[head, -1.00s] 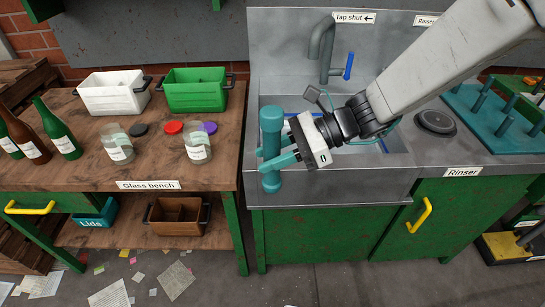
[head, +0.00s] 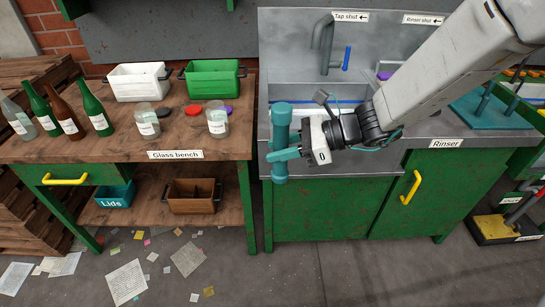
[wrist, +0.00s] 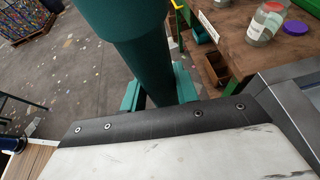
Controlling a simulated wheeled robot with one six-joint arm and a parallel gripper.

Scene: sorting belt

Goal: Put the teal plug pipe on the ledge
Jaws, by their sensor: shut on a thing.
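The teal plug pipe (head: 281,118) is an upright cylinder with wider ends. My gripper (head: 284,153), with teal fingers, is shut on its middle and holds it roughly vertical. In the head view the pipe appears in front of the sink's left front corner, its lower end overlapping the green cabinet front. In the wrist view the pipe (wrist: 140,45) fills the upper middle, between the fingers, with floor behind it. The pipe hides part of the sink edge. No label marks a ledge, and I cannot tell which surface it is.
The metal sink (head: 350,165) has a tap (head: 325,45) behind my arm. The wooden glass bench (head: 100,150) at left holds bottles, jars, lids, a white crate (head: 138,82) and a green crate (head: 212,82). Floor in front is open, with scattered papers.

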